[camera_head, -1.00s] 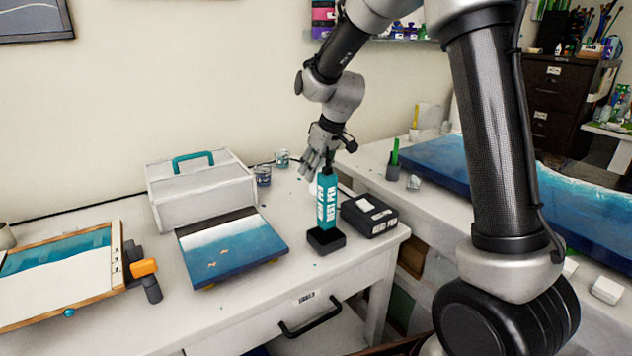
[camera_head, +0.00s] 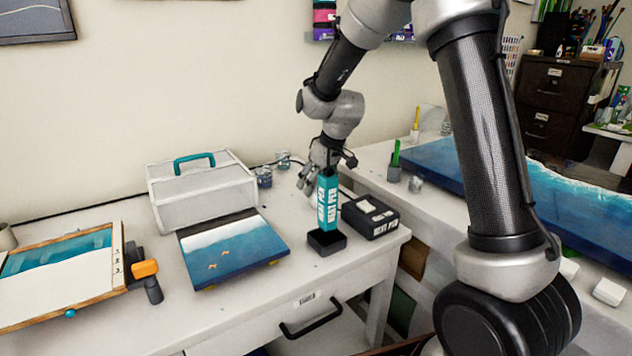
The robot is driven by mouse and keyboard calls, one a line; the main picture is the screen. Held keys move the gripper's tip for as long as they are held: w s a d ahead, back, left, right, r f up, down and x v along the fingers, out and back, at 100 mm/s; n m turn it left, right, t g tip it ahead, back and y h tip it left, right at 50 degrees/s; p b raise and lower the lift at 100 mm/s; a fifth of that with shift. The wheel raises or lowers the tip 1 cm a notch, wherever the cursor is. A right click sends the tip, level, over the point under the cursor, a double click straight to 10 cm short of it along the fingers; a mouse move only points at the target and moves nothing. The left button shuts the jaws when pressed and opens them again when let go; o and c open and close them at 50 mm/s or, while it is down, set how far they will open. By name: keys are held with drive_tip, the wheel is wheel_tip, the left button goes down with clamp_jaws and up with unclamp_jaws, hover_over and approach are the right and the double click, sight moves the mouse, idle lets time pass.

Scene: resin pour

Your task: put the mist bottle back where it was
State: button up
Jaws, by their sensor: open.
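My gripper (camera_head: 309,186) is open, with its fingers pointing down over the white table, close to the upper left side of an upright teal block (camera_head: 327,204) with white lettering. I cannot tell whether it touches the block. Part of the gripper is hidden behind the block. The block stands in a small black open holder (camera_head: 327,243) near the table's front right corner. I cannot make out a mist bottle for certain; no thing in view is clearly one, and nothing shows held between the fingers.
A black lettered box (camera_head: 371,218) lies right of the block. A seascape panel (camera_head: 233,249) and a white case with a teal handle (camera_head: 203,191) are left. Small jars (camera_head: 264,177) stand behind. A framed panel with an orange clamp (camera_head: 145,268) lies far left.

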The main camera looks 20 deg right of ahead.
drive_tip(key=shift+r, duration=0.1)
drive_tip(key=v, duration=1.2)
drive_tip(key=s+d+r+m, duration=0.1)
drive_tip(key=s+d+r, duration=0.25)
drive_tip(key=s, duration=0.45)
drive_tip(key=s+d+r+m, duration=0.2)
drive_tip(key=s+d, duration=0.3)
drive_tip(key=s, duration=0.3)
drive_tip(key=s+d+f+m+h, duration=0.1)
drive_tip(key=s+d, duration=0.1)
drive_tip(key=s, duration=0.5)
drive_tip(key=s+d+f+m+h, duration=0.1)
drive_tip(key=s+d+m, duration=0.1)
drive_tip(key=s, duration=0.6)
drive_tip(key=shift+s+d, duration=0.2)
drive_tip(key=shift+d, duration=0.25)
